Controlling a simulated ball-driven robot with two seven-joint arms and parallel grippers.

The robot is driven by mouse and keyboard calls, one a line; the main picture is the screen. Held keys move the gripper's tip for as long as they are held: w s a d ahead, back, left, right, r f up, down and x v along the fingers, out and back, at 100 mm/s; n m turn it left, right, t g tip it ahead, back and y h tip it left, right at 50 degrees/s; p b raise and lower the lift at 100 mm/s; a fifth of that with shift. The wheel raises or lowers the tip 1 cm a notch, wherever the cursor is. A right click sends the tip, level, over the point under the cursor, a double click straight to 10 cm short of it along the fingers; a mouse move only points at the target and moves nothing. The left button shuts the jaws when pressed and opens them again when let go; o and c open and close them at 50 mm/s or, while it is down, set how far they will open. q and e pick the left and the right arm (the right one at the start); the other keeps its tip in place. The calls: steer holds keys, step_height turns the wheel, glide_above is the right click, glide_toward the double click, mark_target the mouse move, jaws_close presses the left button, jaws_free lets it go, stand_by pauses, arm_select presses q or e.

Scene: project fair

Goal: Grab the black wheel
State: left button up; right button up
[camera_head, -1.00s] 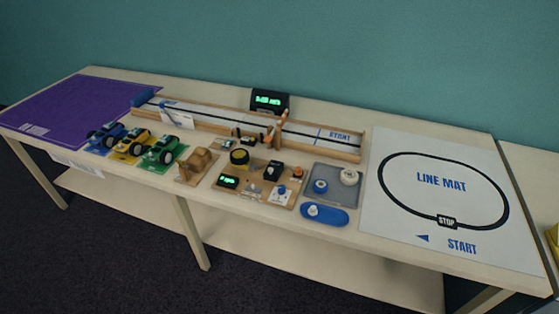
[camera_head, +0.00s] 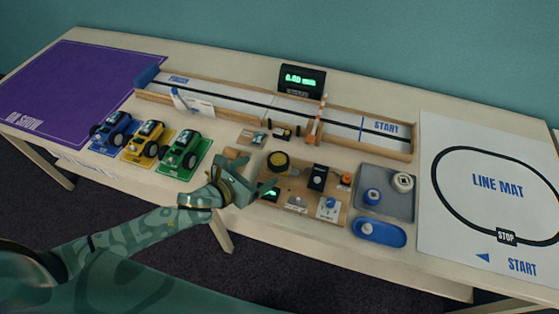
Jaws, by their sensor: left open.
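A round black wheel with a yellow face (camera_head: 278,162) sits at the back left of a wooden board (camera_head: 298,212) that carries small devices. My left gripper (camera_head: 258,174) is open and empty, just left of the wheel, with its fingers pointing toward it. I cannot tell whether a finger touches the board. The gripper hides part of the board's left side and most of a wooden piece behind it. My right gripper is not in view.
Blue (camera_head: 115,130), yellow (camera_head: 145,141) and green (camera_head: 182,155) toy cars with black wheels stand left of my gripper. A long wooden track (camera_head: 350,147) runs behind. A grey tray (camera_head: 396,206) and white line mat (camera_head: 450,235) lie to the right.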

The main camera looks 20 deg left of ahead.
mark_target(277, 161)
arm_select(q)
steer(key=x, duration=0.5)
steer(key=shift+a+f+b, duration=0.1)
steer(key=shift+f+b, duration=0.05)
steer(key=shift+b, duration=0.25)
steer(key=shift+w, duration=0.15)
steer(key=b+x, duration=0.2)
steer(key=x, duration=0.3)
steer(key=c, duration=1)
